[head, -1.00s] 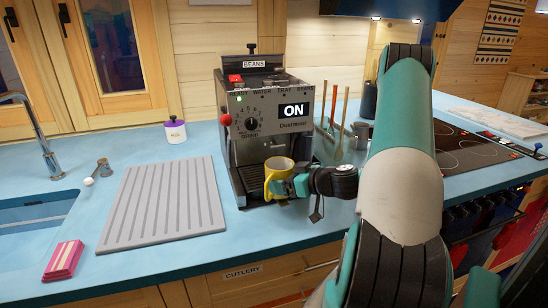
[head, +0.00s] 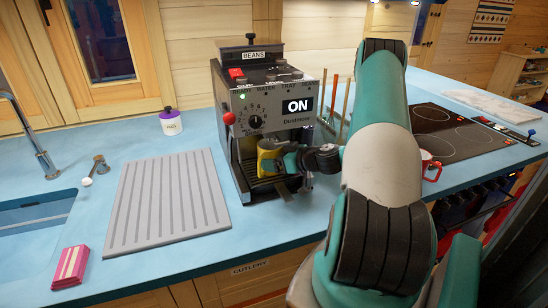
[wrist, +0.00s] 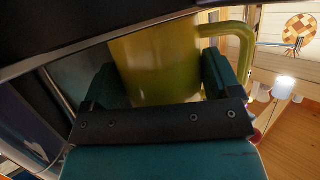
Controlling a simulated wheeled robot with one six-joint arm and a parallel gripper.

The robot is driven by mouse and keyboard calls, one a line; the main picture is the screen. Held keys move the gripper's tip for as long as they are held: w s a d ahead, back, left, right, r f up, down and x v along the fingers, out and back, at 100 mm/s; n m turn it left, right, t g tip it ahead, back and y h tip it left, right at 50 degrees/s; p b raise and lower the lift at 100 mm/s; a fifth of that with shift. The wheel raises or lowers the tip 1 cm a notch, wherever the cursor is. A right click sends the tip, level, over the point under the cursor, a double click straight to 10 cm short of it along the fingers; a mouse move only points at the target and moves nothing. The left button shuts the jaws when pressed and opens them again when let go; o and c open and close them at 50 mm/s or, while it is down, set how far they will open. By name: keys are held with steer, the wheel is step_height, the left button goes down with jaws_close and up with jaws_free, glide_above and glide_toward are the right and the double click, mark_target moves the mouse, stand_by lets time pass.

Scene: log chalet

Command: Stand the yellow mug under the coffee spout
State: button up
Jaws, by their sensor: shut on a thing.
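The yellow mug (head: 268,160) is upright inside the front bay of the coffee machine (head: 238,125), above its drip tray (head: 268,187). In the head view the spout is hidden, and I cannot tell whether the mug touches the tray. My gripper (head: 289,160) reaches in from the right and is shut on the mug. In the wrist view the mug (wrist: 155,65) fills the space between the two fingers (wrist: 160,88), with its handle (wrist: 245,45) toward the upper right. The machine's display reads ON and a green light is lit.
A grey ribbed mat (head: 165,205) lies left of the machine. A white jar with a purple lid (head: 171,122) stands behind it. A red-and-white mug (head: 430,165) is right of my arm, near the hob (head: 455,135). The sink (head: 40,220) is far left.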

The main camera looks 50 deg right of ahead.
steer(key=shift+f, duration=0.1)
steer(key=o, duration=1)
steer(key=shift+s, duration=0.35)
steer(key=b+v, duration=0.1)
steer(key=v, duration=0.2)
steer(key=b+v, duration=0.1)
steer(key=v, duration=0.3)
steer(key=b+v, duration=0.1)
steer(key=v, duration=0.3)
steer(key=shift+s+r, duration=0.15)
steer(key=shift+r, duration=0.2)
